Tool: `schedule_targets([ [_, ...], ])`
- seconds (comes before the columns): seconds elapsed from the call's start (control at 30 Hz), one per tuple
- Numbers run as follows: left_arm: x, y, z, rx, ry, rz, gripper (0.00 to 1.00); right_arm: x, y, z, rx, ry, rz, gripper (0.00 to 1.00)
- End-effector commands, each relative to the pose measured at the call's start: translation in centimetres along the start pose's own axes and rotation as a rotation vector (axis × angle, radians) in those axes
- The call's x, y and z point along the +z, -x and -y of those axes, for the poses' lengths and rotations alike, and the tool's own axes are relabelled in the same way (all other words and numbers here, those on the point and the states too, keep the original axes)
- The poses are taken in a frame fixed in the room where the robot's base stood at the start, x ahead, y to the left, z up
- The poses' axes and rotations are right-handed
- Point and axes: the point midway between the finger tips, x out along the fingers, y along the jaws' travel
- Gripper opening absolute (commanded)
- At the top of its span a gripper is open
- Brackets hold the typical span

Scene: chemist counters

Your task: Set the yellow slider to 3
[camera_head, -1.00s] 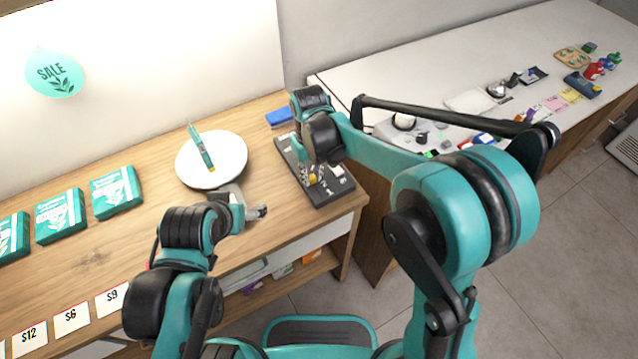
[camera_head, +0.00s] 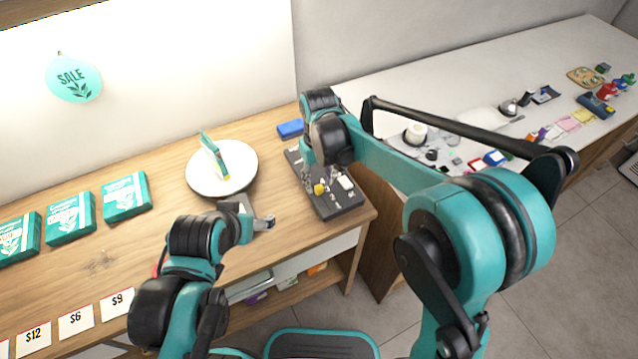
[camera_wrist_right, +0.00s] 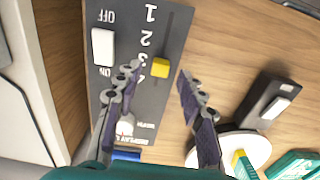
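The yellow slider (camera_wrist_right: 160,67) sits in its slot on the dark control panel (camera_wrist_right: 170,25), beside the printed numbers 1 to 4. In the right wrist view it is between the 3 and the 4. It also shows in the head view (camera_head: 319,188). My right gripper (camera_wrist_right: 158,72) is open above the panel, its fingertips apart on either side of the slider with visible gaps. In the head view its fingers (camera_head: 322,174) are partly hidden by my wrist. My left gripper (camera_head: 265,222) is near the counter's front edge, beside the panel; its opening is unclear.
A white ON/OFF switch (camera_wrist_right: 103,46) is on the same panel. A round white turntable (camera_head: 200,183) holds an upright teal-and-white box (camera_head: 215,158). A blue block (camera_head: 290,128) lies behind the panel.

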Motion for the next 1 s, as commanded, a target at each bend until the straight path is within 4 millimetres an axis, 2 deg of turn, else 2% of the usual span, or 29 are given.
schedule_targets([
  [0.2,0.0,0.0,0.0,0.000,0.000,0.000,0.76,0.0,5.0,0.0,0.000,0.000,0.000,0.40],
  [0.43,0.0,0.0,0.0,0.000,0.000,0.000,0.76,0.0,8.6,0.0,0.000,0.000,0.000,0.40],
  [0.6,0.0,0.0,0.0,0.000,0.000,0.000,0.76,0.0,9.6,0.0,0.000,0.000,0.000,0.40],
  [1.0,0.0,0.0,0.0,0.000,0.000,0.000,0.76,0.0,9.6,0.0,0.000,0.000,0.000,0.40],
])
